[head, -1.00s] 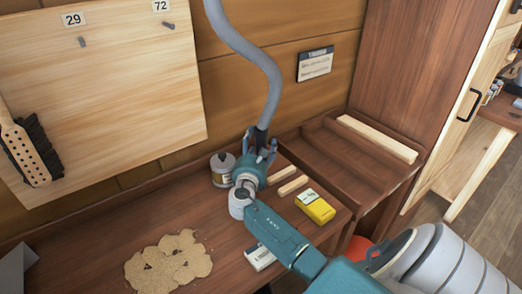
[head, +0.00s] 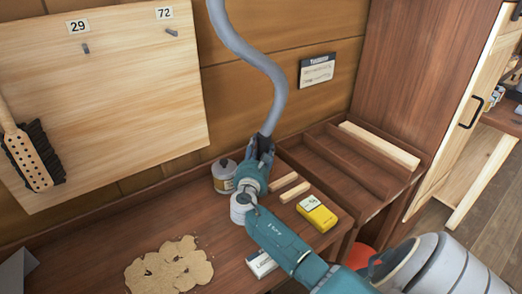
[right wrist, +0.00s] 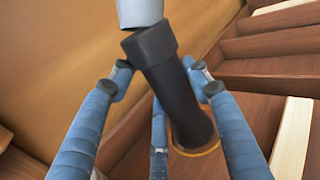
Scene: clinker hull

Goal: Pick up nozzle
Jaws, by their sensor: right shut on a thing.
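The nozzle (right wrist: 168,80) is a black tube on the end of a grey hose (head: 270,75) that hangs down from above. In the right wrist view it stands slightly tilted between the blue fingers of my right gripper (right wrist: 160,95), with its lower end over the wood. In the head view the right gripper (head: 259,150) is closed around the nozzle (head: 264,143) at the hose's lower end, above the bench near the back wall. The fingers hide part of the nozzle there. My left gripper does not show.
A can (head: 223,175) stands close left of the gripper. Wood strips (head: 289,186), a yellow box (head: 317,213) and a white box (head: 261,263) lie to the right and front. A divided wooden tray (head: 345,160) is at right. Sawdust (head: 168,266) lies on the bench (head: 110,240).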

